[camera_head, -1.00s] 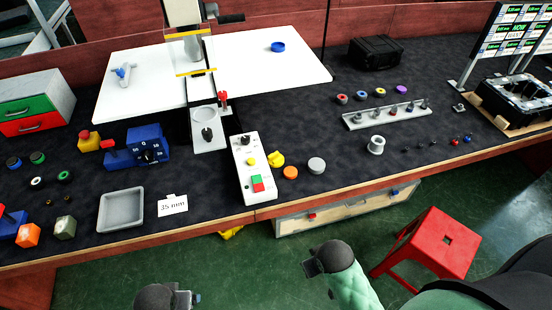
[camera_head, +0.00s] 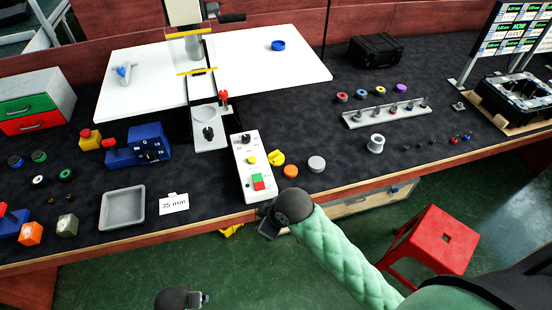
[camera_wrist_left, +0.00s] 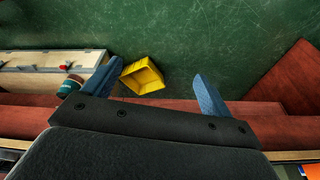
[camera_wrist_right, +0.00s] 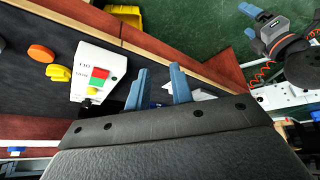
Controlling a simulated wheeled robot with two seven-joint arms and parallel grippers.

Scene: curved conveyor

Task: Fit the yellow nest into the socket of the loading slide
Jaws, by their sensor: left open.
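A small yellow-topped ring (camera_head: 380,91), which looks like the yellow nest, stands at the back right of the bench in a row with red, blue and purple ones. The loading slide (camera_head: 212,140) appears to be the pale plate below the machine, with a round socket (camera_head: 205,113) and a dark knob. My right gripper (camera_head: 266,215) is at the bench's front edge, just below the control box; its fingers (camera_wrist_right: 158,88) are apart with nothing between them. My left gripper (camera_head: 204,298) is low in front of the bench; its fingers (camera_wrist_left: 152,85) are wide open and empty.
The white control box (camera_head: 252,168) stands near the front edge, with a yellow knobbed part (camera_head: 277,157) and an orange disc (camera_head: 291,172) beside it. A grey tray (camera_head: 122,209) lies left. A red stool (camera_head: 436,239) stands on the floor. The bench's right-centre has free room.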

